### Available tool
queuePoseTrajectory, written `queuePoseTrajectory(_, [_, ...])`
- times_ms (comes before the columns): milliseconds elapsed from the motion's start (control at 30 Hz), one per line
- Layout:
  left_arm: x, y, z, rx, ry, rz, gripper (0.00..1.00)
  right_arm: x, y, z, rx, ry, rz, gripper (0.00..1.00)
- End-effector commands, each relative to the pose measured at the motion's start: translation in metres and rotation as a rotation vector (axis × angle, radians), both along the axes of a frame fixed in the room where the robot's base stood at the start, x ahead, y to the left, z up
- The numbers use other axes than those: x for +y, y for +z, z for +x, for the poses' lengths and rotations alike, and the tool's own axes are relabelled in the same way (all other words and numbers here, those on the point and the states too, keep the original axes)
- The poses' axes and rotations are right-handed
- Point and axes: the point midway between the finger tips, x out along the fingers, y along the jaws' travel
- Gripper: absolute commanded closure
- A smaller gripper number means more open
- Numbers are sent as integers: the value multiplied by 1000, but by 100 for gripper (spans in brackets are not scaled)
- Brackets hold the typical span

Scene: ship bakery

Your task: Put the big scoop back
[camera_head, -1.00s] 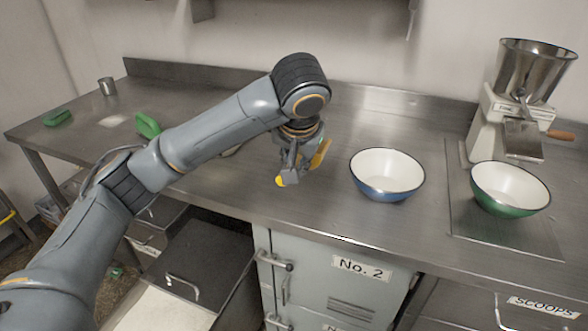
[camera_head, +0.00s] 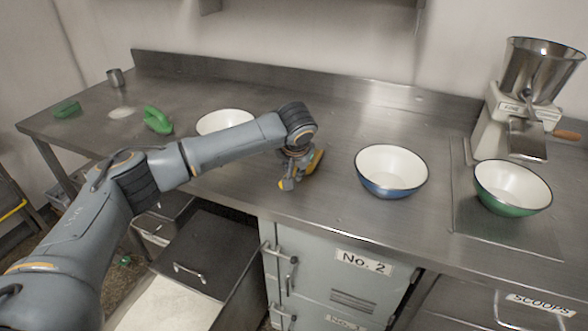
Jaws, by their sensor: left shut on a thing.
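My left gripper (camera_head: 289,182) is over the middle of the steel counter, to the left of the blue bowl, pointing down. It is shut on a yellow scoop (camera_head: 315,164), mostly hidden behind the fingers. The scoop is at or just above the counter top; I cannot tell whether it touches. I cannot judge the scoop's size. A drawer front labelled SCOOPS (camera_head: 540,304) shows at the lower right edge. My right gripper is not in view.
A blue bowl (camera_head: 388,190), a green bowl (camera_head: 512,210) and a mill (camera_head: 497,130) stand to the right. A white bowl (camera_head: 222,118), green objects (camera_head: 158,120) and a metal cup (camera_head: 116,78) are on the left. Cabinet No. 2 (camera_head: 330,275) is below.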

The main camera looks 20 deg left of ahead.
Motion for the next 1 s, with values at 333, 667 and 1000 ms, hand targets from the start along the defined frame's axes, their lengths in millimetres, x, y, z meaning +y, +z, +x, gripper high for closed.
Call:
queuePoseTrajectory(333, [0,-3,0,-1,1,0,100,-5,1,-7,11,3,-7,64])
queuePoseTrajectory(667, [0,-5,0,0,0,0,59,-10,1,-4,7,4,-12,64])
queuePoseTrajectory(1000, [-4,15,-7,-2,-2,-2,59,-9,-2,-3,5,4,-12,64])
